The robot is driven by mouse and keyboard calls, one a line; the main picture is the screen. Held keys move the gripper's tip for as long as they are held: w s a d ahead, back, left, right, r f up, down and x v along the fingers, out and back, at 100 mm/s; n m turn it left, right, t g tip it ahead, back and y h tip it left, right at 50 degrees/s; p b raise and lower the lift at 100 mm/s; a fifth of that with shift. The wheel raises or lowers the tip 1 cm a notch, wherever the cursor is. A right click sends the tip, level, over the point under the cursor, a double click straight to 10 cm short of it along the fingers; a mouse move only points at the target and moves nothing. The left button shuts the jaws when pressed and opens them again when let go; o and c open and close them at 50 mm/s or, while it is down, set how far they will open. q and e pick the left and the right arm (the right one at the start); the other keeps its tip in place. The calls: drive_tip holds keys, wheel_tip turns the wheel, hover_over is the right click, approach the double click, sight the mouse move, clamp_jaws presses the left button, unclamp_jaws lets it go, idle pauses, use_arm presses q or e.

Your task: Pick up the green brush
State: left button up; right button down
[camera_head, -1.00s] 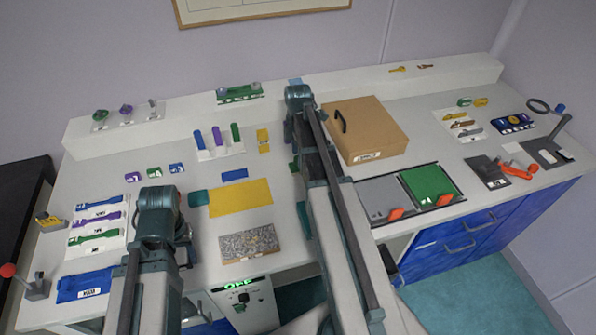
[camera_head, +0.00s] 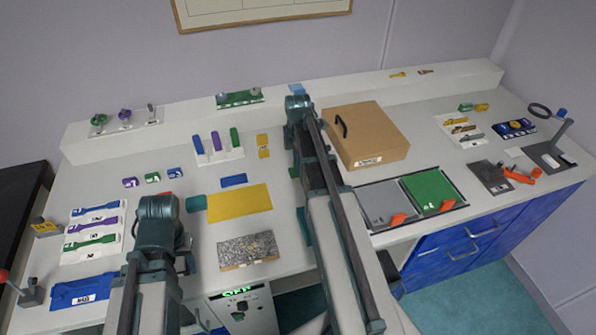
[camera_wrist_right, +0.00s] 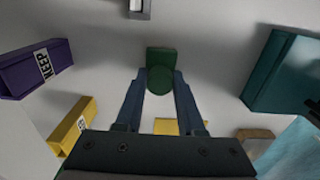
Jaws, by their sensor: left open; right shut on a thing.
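In the right wrist view, my right gripper (camera_wrist_right: 160,88) is shut on a green thing (camera_wrist_right: 160,78) with a round end facing the camera; I take it for the green brush. A darker green block shape (camera_wrist_right: 161,55) shows just beyond it; I cannot tell whether it is part of the brush. In the head view, my right arm covers the right gripper and the brush. My left gripper (camera_head: 158,210) is open at the left front of the bench, its fingers mostly hidden by its arm.
The right wrist view shows a purple KEEP block (camera_wrist_right: 38,68), a yellow block (camera_wrist_right: 72,125) and a teal block (camera_wrist_right: 284,72) around the gripper. In the head view, a cardboard box (camera_head: 375,138) stands right of my right arm. A yellow mat (camera_head: 240,202) lies between the arms.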

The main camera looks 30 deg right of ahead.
use_arm(q)
drive_tip(key=shift+r, duration=0.1)
use_arm(e)
drive_tip(key=shift+r, duration=0.15)
wheel_tip(320, 180, up, 10)
drive_tip(key=p, duration=1)
use_arm(q)
wheel_tip(320, 180, up, 10)
